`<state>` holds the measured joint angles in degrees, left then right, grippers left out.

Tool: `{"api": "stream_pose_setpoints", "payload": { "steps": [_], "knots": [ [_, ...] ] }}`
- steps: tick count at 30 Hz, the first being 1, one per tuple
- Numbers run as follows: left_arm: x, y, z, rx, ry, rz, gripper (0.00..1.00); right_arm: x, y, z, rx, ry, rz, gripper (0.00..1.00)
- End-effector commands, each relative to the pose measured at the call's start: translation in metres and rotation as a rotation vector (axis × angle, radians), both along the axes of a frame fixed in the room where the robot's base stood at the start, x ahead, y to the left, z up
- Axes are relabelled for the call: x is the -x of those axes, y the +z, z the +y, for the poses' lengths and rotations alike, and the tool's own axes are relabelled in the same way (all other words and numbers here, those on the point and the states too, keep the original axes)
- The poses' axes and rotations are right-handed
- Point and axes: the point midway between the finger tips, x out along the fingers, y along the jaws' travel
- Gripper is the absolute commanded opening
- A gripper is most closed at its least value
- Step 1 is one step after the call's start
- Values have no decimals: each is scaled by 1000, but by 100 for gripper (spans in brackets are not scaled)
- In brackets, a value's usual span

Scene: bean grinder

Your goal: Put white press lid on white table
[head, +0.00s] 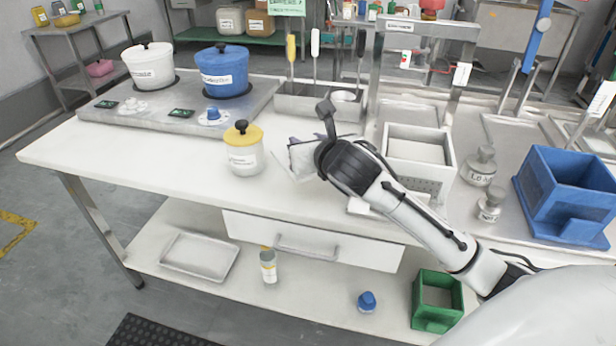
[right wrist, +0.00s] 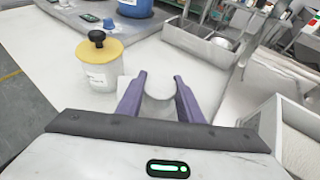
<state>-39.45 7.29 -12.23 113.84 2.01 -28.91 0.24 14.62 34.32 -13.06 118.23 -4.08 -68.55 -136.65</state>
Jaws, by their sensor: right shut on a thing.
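My right gripper (head: 296,150) is above the white table (head: 120,158), right of the jar with the yellow lid; its fingers are mostly hidden by the wrist in the head view. In the right wrist view its purple fingers (right wrist: 160,82) are closed on a pale, rounded white thing (right wrist: 158,106), which I take to be the white press lid. The thing blends with the white table behind it, so its full outline and its gap to the table are unclear. My left gripper is not in view.
A white jar (head: 245,160) with a yellow lid stands just left of the gripper. A white pot (head: 150,70) and a blue pot (head: 222,75) stand on the metal plate behind. A utensil holder (head: 300,105) and a white bin (head: 420,165) are behind and right. The table's left part is clear.

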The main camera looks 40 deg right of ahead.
Motion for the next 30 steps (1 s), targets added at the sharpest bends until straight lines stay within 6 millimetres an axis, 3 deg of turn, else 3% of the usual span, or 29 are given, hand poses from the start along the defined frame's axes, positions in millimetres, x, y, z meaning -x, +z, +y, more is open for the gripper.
{"api": "stream_pose_setpoints", "payload": {
  "steps": [2,8,15,25,26,29,30],
  "knots": [
    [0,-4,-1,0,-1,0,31,1,-16,0,-1,0,1,7],
    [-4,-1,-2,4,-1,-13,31,0,-30,0,0,0,-1,7],
    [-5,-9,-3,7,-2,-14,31,1,-62,1,-1,-1,0,7],
    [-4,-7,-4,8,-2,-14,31,0,-63,0,3,0,-1,7],
    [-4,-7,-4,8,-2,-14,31,1,-65,0,2,0,1,35],
    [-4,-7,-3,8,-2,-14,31,1,-65,0,1,-1,0,52],
    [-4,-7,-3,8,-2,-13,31,1,-65,0,1,-1,0,52]
  ]
}}
